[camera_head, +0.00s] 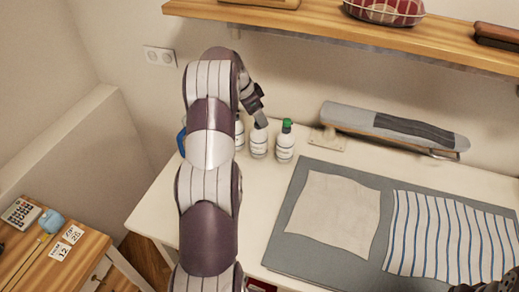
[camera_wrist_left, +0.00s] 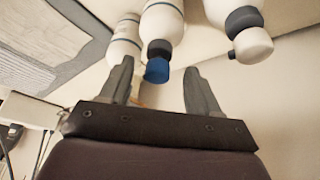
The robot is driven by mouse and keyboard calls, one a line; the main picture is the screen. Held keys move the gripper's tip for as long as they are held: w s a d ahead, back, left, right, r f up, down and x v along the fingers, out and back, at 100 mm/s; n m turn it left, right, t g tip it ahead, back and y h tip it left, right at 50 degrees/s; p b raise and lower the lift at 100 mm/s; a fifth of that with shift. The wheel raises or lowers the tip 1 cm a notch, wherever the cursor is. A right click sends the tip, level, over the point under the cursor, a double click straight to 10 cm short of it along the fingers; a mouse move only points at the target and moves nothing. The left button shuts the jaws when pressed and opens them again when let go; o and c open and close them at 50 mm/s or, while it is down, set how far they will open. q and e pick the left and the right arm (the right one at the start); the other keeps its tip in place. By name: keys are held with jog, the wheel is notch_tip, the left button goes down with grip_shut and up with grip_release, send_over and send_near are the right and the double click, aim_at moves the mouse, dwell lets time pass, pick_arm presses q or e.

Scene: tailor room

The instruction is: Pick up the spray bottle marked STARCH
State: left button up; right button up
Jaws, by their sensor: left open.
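Several white spray bottles stand in a row at the back left of the white table. One with a green top (camera_head: 285,146) is rightmost in the head view; the middle bottle (camera_head: 258,146) has its top hidden by my left gripper (camera_head: 261,122). Another bottle (camera_head: 239,137) is partly behind my arm. The labels are too small to read, so I cannot tell which says STARCH. In the left wrist view my left gripper (camera_wrist_left: 158,72) is open, with a blue-capped bottle (camera_wrist_left: 163,25) between or just beyond its fingertips. A bottle (camera_wrist_left: 124,45) is close to one finger.
Another bottle with a dark collar (camera_wrist_left: 243,20) is at the wrist view's right. A grey mat (camera_head: 276,240) with cloths lies right of the bottles. A small ironing board (camera_head: 375,122) stands behind it. A wooden shelf (camera_head: 300,20) hangs above. A dark part shows at bottom right.

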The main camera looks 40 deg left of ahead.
aim_at(258, 136)
pick_arm(q)
jog(key=shift+p+x, duration=0.45)
jog(key=shift+x, duration=1.1)
jog(key=shift+r, duration=0.1)
grip_shut()
